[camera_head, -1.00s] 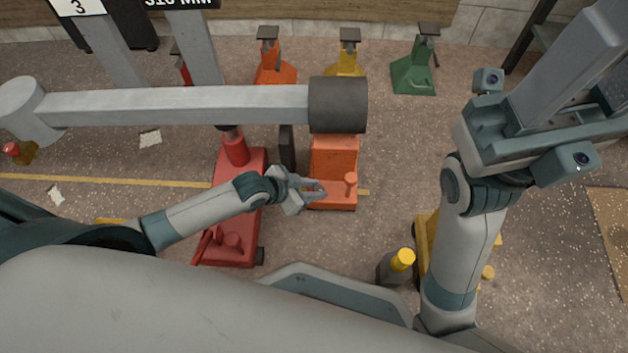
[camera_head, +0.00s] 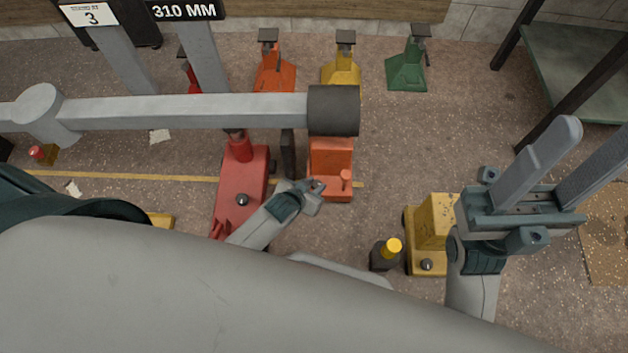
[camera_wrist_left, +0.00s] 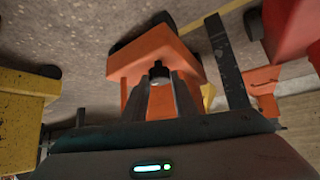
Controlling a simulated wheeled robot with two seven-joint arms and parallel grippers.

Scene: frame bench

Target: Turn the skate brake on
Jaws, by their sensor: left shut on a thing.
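The orange skate (camera_head: 332,155) stands on the floor under the dark end of a grey beam. It has an orange post (camera_head: 346,176) at its near right. My left gripper (camera_head: 317,185) is at its near left edge, shut on a small dark knob. In the left wrist view the dark knob (camera_wrist_left: 158,72) shows between the finger ends, in front of the orange skate body (camera_wrist_left: 150,50). The fingers hide most of the knob. My right gripper (camera_head: 585,150) is raised at the right, its two long fingers apart and empty.
A red skate (camera_head: 240,180) stands left and a yellow skate (camera_head: 432,225) right, each with a dark knob. A dark bottle with a yellow cap (camera_head: 385,254) is beside the yellow one. Jack stands (camera_head: 407,70) line the back. The grey beam (camera_head: 190,110) hangs above.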

